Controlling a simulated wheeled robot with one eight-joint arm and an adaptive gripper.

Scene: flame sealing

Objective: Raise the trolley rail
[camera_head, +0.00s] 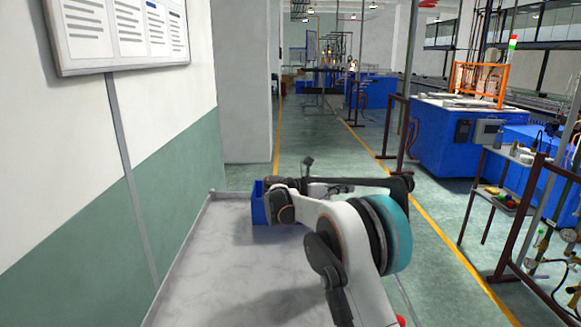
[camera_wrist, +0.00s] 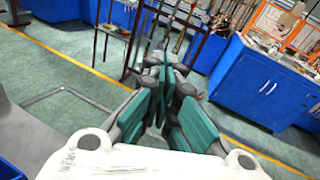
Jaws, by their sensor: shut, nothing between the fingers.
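A thin grey rail (camera_wrist: 62,92) shows in the wrist view as a bent bar low over the green floor, left of my gripper. It extends out from the light trolley top (camera_wrist: 25,135). In the head view the grey-white trolley top (camera_head: 215,265) lies along the wall, and a thin grey bar (camera_head: 405,298) shows just right of my arm. My gripper (camera_wrist: 166,70), with teal finger pads, is shut and empty in the wrist view, apart from the rail. In the head view my arm hides much of the trolley's right side, and my fingers cannot be made out there.
A blue box (camera_head: 259,205) stands on the trolley's far end. A wall with a notice board (camera_head: 120,35) is at left. Blue machines (camera_head: 440,140) and a dark red-brown stand (camera_head: 510,240) are at right. The green floor aisle ahead is clear.

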